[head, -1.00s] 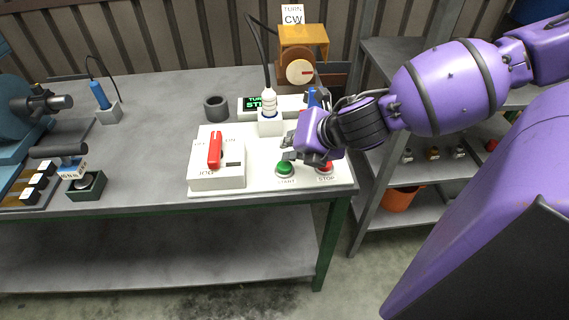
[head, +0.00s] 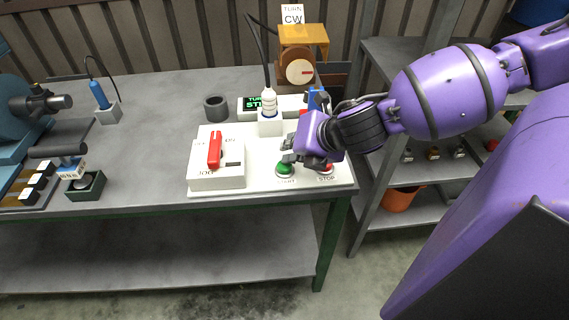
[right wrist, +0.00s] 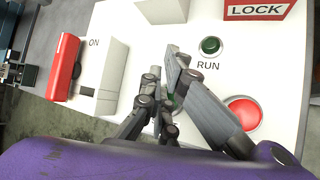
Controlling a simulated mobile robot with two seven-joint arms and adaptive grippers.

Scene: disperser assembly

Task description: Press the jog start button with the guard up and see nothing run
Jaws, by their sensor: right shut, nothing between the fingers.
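The green start button (head: 285,170) sits near the front edge of the white panel (head: 262,180), with the red stop button (head: 326,169) to its right. My right gripper (head: 289,157) is shut and empty, its fingertips right at the start button's far side; contact cannot be made out. In the right wrist view the fingers (right wrist: 168,92) hide most of a green patch. The green RUN button (right wrist: 210,45) and red button (right wrist: 244,112) show beside them. An orange guard-like hood (head: 303,34) stands raised above a brown machine with a pale dial (head: 299,72). My left gripper is out of view.
A white box with a red switch handle (head: 214,150) stands left of the start button. A white ribbed post (head: 268,100) and a green-lit display (head: 254,105) stand behind. A dark ring (head: 215,108) lies on the grey bench (head: 150,150), which is mostly clear there.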

